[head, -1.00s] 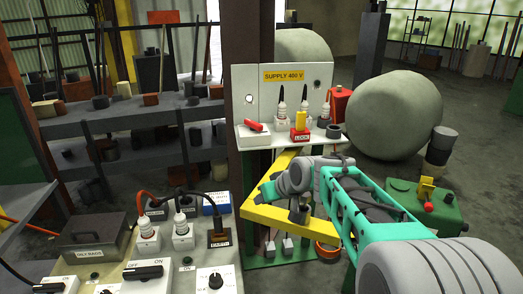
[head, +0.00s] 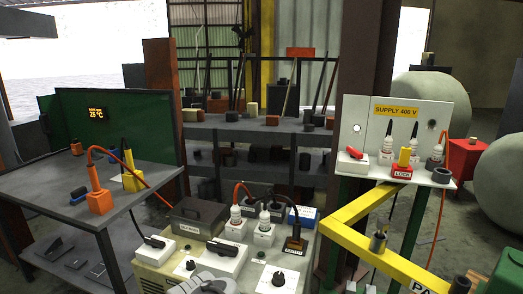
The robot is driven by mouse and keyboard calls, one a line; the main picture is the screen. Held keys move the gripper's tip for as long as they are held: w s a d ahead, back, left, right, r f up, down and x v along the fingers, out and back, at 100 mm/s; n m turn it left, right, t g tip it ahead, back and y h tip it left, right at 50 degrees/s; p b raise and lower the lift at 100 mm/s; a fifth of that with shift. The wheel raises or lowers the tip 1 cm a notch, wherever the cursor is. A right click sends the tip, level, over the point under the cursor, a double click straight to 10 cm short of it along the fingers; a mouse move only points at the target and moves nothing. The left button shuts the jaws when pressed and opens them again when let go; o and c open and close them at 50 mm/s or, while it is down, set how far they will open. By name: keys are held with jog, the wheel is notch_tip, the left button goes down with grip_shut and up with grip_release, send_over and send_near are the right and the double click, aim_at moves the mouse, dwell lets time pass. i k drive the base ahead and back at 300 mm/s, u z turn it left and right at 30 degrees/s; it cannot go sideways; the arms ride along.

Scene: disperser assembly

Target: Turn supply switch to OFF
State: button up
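The white supply panel (head: 375,125) at right carries a yellow "SUPPLY 400 V" sign (head: 396,110). A white switch with a red handle (head: 354,152) sits at the left end of its shelf; its ON and OFF marks are too small to read. Right of it is a red block marked LOCK (head: 402,172) with a yellow piece (head: 404,157) upright on it. A grey part of my arm, with a dark piece by it, shows at the bottom edge, below and left of the panel. I cannot make out the gripper's fingers, and nothing touches the supply panel.
Two black-handled switches (head: 158,241) (head: 226,246) and several plugs stand on the bench left of the panel. A yellow frame (head: 375,243) juts out below the shelf. A grey table (head: 60,205) holds orange and yellow plugs at left. A large grey sphere (head: 497,172) stands at right.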

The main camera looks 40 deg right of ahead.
aim_at(355, 154)
jog(key=u, duration=1.35)
jog(key=k, duration=2.35)
jog(key=z, duration=1.9)
jog(key=i, duration=0.4)
jog(key=u, duration=0.1)
